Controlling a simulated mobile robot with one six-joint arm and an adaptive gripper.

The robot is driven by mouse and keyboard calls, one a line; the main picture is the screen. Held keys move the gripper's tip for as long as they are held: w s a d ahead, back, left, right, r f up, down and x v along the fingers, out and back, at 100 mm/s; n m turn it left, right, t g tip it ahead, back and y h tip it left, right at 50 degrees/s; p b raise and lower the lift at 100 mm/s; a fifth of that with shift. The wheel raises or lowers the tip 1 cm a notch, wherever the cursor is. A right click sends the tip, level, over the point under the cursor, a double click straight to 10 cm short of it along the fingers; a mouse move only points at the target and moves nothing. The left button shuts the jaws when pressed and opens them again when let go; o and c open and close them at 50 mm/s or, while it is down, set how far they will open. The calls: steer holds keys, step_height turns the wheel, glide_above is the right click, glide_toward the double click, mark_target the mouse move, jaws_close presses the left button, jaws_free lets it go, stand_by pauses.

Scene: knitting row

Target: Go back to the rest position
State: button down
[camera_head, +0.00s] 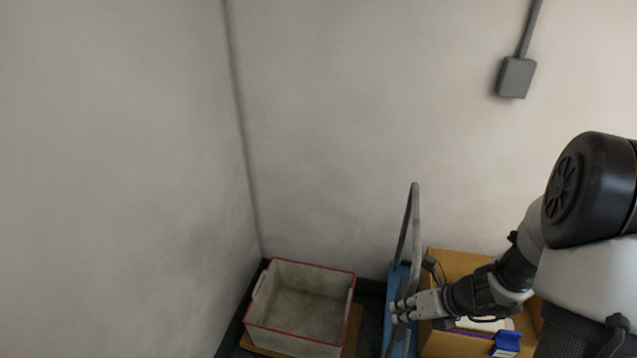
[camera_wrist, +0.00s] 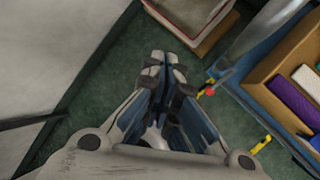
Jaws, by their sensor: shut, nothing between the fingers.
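My gripper (camera_head: 397,312) is at the end of my arm, which reaches in from the right in the head view. It appears in front of the blue cart and the left side of the cardboard box. In the wrist view my gripper (camera_wrist: 161,62) points at the green floor, with its fingers together and nothing between them. Its fingertips are apart from the boxes there.
A white bin with a red rim (camera_head: 303,301) looks empty in the corner. A blue cart (camera_head: 390,335) with a grey handle (camera_head: 415,220) stands beside it. A cardboard box (camera_head: 455,262) holds several packages, one blue (camera_head: 506,343). Green floor (camera_wrist: 85,120) is clear at left.

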steer(key=s+a+r+n+g, duration=0.1)
steer(key=s+a+r+n, duration=0.3)
steer(key=r+n, duration=0.45)
steer(key=s+a+r+n, duration=0.45)
steer(key=r+n, duration=0.35)
steer(key=n, duration=0.2)
steer(key=s+d+r+n+h, duration=0.1)
steer(key=s+r+n+h, duration=0.1)
steer(key=s+n, duration=0.3)
steer(key=s+d+r+n+t+h, duration=0.1)
steer(key=s+r+n, duration=0.4)
steer(key=n, duration=0.5)
steer(key=shift+s+d+r+h, duration=0.25)
steer(key=shift+s+d+h, duration=0.35)
steer(key=shift+h, duration=0.5)
